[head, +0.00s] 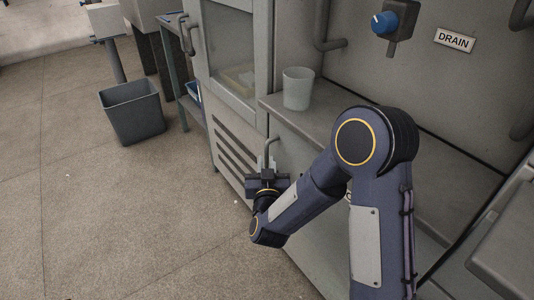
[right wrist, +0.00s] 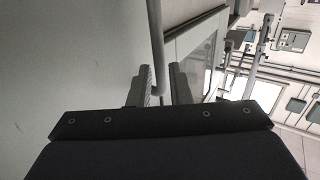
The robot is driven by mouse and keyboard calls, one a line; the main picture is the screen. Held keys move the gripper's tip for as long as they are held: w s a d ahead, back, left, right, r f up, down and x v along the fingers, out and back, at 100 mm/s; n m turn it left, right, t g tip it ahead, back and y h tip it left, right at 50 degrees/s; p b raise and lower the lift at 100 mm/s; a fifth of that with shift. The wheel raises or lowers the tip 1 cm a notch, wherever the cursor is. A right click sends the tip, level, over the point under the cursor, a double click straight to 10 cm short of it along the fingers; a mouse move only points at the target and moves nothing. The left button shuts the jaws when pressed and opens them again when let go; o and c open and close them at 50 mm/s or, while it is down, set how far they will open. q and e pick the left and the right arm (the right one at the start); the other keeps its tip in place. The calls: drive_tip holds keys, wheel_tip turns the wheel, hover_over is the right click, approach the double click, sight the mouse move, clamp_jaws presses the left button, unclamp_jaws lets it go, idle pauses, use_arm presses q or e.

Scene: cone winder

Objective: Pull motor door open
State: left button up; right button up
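The motor door, which I take to be the louvred grey panel (head: 228,150), is low on the machine front below a glazed door, and looks closed. A grey bar handle (head: 268,148) stands at its right edge. My right gripper (head: 267,172) is at this handle. In the right wrist view the handle bar (right wrist: 157,45) runs down between the two fingers (right wrist: 162,84), nearer the left finger. A gap shows on its right, so the fingers look open around it. The handle's lower end is hidden by the gripper. My left gripper is in neither view.
The glazed door (head: 232,50) has its own handle (head: 187,35). A white cup (head: 297,88) stands on the grey ledge (head: 335,110) above my right forearm. A blue knob (head: 384,22) and a DRAIN sign (head: 454,40) are on the wall. A grey bin (head: 133,110) stands left; the floor before the door is clear.

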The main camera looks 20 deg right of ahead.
sight(267, 157)
drive_tip(key=shift+x, duration=2.05)
clamp_jaws()
